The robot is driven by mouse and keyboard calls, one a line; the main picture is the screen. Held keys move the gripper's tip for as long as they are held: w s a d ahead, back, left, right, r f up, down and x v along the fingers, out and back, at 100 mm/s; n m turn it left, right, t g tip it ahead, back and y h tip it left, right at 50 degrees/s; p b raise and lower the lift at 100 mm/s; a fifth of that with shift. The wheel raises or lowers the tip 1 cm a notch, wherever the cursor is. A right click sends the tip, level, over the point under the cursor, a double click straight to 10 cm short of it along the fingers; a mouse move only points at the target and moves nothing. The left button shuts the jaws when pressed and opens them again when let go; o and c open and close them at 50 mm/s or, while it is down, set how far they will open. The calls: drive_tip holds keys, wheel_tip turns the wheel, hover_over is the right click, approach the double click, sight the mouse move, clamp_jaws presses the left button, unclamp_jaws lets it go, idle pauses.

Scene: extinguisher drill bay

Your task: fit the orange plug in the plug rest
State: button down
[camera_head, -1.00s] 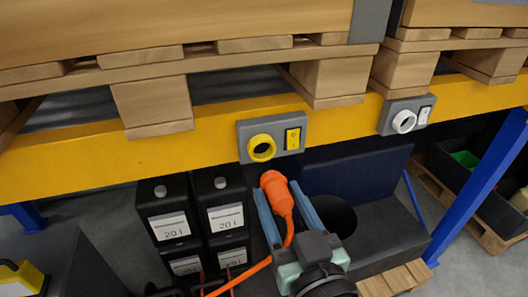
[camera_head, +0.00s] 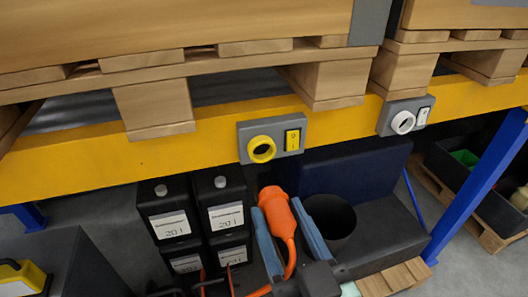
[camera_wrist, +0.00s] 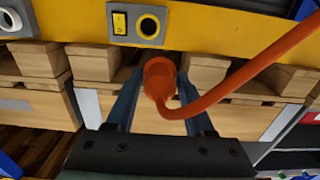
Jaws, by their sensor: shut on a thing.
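My gripper (camera_head: 280,208) is shut on the orange plug (camera_head: 277,213), with one blue-grey finger on each side. Its orange cable trails down behind it. In the wrist view the plug (camera_wrist: 159,78) sits between the finger ends, with the cable (camera_wrist: 250,72) running off to the upper right. Two grey boxes on the yellow beam each have a round opening and a switch: one with a yellow ring (camera_head: 261,149), one with a white ring (camera_head: 403,122). I cannot tell which is the plug rest. The plug is apart from both, below the yellow ring in the head view.
The yellow beam (camera_head: 80,160) carries wooden pallets (camera_head: 155,108) above. Black 20 l canisters (camera_head: 170,215) stand at the lower left of the plug. A dark block with a round hole (camera_head: 385,225) lies to the right. A blue post (camera_head: 485,185) stands farther right.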

drive_tip(key=s+r+p, duration=0.2)
drive_tip(key=s+p, duration=0.3)
drive_tip(key=p, duration=0.2)
drive_tip(key=shift+s+r, duration=0.15)
drive_tip(key=shift+s, duration=0.2)
idle(0.6)
drive_tip(key=s+a+f, duration=0.2)
drive_tip(key=s+a, duration=0.1)
drive_tip(key=a, duration=0.6)
drive_tip(key=s+a+f+p, duration=0.1)
drive_tip(key=s+a+f, duration=0.1)
drive_tip(key=a, duration=0.7)
drive_tip(key=shift+s+a, duration=0.35)
drive_tip(key=shift+s, duration=0.2)
idle(1.0)
drive_tip(key=s+a+f, duration=0.2)
drive_tip(key=s+a, duration=0.1)
drive_tip(key=a, duration=0.6)
drive_tip(key=s+a+f+p, duration=0.1)
drive_tip(key=s+a+f, duration=0.1)
drive_tip(key=a, duration=0.7)
drive_tip(key=shift+s+a, duration=0.3)
drive_tip(key=shift+s, duration=0.3)
idle(0.9)
